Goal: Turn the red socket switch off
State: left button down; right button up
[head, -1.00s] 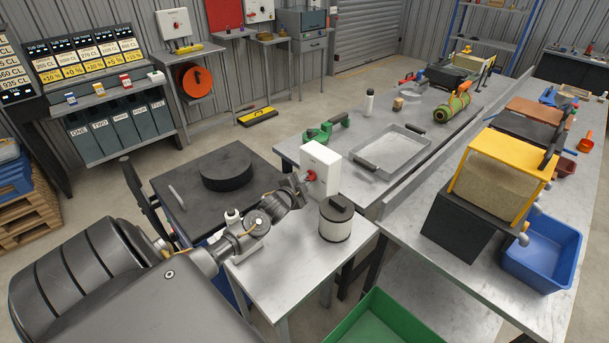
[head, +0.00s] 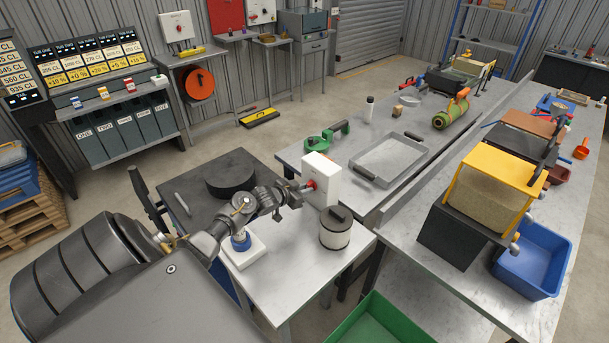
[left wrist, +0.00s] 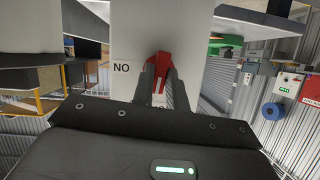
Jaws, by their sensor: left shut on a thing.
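In the left wrist view, the red switch (left wrist: 160,66) sits between the two dark fingers (left wrist: 160,88), in front of the white box face (left wrist: 128,50). The letters "NO" show beside it, and lettering below is mostly hidden by the fingers. My right gripper is not in view.
A white and black canister (head: 335,228) stands just right of the box on the small table (head: 290,262). A white block with a blue part (head: 240,246) lies under my left arm. A black disc (head: 230,178) rests on the dark table behind it. A metal tray (head: 390,158) lies beyond.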

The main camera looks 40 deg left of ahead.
pick_arm(q)
jog(key=shift+n+h, duration=0.3)
jog(key=shift+n, duration=0.1)
dwell(0.4)
jog(key=c, duration=1.4)
grip_release()
jog(key=shift+s+a, duration=0.1)
jog(key=b+v, duration=0.2)
jog(key=v, duration=0.8)
jog(key=shift+s+r, duration=0.2)
jog(key=shift+s, duration=0.05)
jog(key=shift+a, duration=0.1)
